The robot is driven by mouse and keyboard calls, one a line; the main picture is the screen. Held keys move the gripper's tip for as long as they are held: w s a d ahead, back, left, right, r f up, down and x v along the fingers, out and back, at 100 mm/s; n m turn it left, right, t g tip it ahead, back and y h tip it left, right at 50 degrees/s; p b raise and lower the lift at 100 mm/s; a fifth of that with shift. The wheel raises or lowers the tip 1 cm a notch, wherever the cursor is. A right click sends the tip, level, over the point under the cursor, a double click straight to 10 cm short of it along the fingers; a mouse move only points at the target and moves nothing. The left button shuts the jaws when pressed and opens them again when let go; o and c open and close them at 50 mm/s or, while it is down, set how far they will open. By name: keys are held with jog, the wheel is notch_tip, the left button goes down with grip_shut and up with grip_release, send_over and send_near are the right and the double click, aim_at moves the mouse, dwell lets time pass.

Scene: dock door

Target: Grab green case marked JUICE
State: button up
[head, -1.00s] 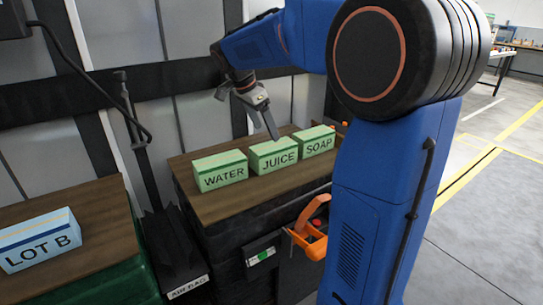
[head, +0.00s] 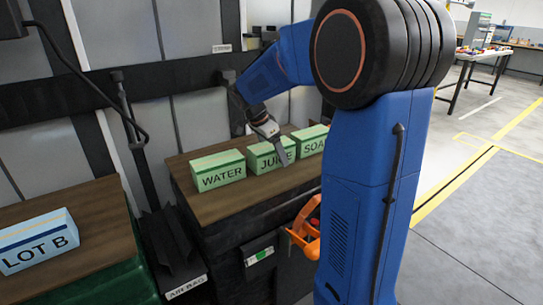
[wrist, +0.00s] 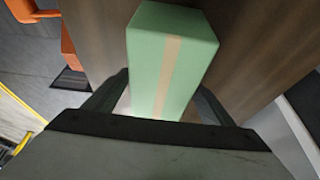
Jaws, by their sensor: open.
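The green case marked JUICE (head: 268,156) stands in the middle of a row of green cases on a wooden-topped stand (head: 228,207). WATER (head: 218,170) is to its left and SOAP (head: 312,141) to its right. My gripper (head: 284,166) is open, fingers pointing down, in front of JUICE and covering part of its label. The wrist view shows one green case with a tan stripe (wrist: 170,60) lying between or just beyond the two fingers (wrist: 160,100). No label shows there, so I cannot tell which case it is, or whether the fingers touch it.
A blue-and-white LOT B box (head: 38,242) sits on another wooden top at the left. An orange handle (head: 304,230) sticks out at the stand's front right. A dark wall rail (head: 190,82) runs behind. Open floor (head: 470,235) lies to the right.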

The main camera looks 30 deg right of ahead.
jog(key=shift+d+f, duration=0.1)
jog(key=shift+f, duration=0.25)
jog(key=c, duration=2)
jog(key=shift+o, duration=0.2)
jog(key=shift+r, duration=0.15)
